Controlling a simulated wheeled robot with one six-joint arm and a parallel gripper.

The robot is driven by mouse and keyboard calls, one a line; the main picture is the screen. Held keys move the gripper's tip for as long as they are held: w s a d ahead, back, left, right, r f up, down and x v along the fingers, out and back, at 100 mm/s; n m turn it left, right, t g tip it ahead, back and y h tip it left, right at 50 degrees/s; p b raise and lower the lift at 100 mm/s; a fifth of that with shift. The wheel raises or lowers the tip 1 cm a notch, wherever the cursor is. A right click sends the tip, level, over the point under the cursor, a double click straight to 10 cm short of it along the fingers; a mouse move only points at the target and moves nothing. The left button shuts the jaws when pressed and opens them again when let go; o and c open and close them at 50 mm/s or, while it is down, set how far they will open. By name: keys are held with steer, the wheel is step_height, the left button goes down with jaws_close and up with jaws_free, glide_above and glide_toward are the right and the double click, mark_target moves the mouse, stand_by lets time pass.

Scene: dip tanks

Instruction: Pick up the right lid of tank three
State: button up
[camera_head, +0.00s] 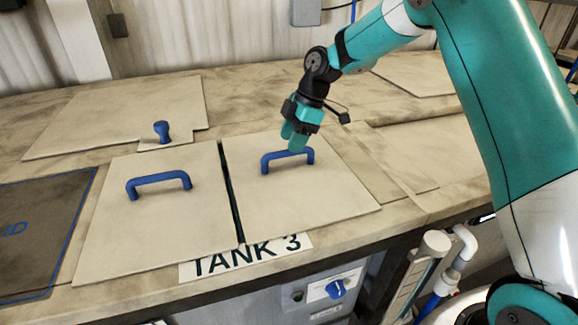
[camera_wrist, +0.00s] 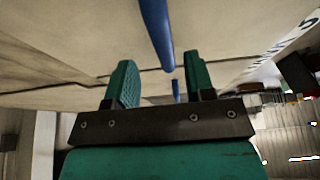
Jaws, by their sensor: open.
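Tank three has two flat beige lids side by side, with a dark gap between them. The right lid (camera_head: 300,205) lies flat and has a blue arched handle (camera_head: 287,156). The left lid (camera_head: 160,230) has a similar blue handle (camera_head: 158,181). My gripper (camera_head: 294,138) is at the right lid's handle, pointing down. In the wrist view, the open green fingers of my gripper (camera_wrist: 160,82) show with the blue handle (camera_wrist: 157,35) running between and beyond them. I cannot tell whether they touch it.
The TANK 3 label (camera_head: 245,256) is on the counter's front edge. A dark mat with blue outline (camera_head: 40,235) lies at the left. A small blue knob (camera_head: 162,131) stands behind the left lid. A blue dial (camera_head: 336,289) and pipes are below the counter.

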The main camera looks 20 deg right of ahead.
mark_target(288, 153)
steer(key=shift+s+p+x, duration=0.15)
steer(key=shift+p+x, duration=0.25)
steer(key=shift+x, duration=0.6)
steer(key=shift+s+p+x, duration=0.1)
steer(key=shift+p+x, duration=0.25)
steer(key=shift+x, duration=0.65)
steer(key=shift+d, duration=0.1)
jaws_close()
steer(key=shift+w+r, duration=0.1)
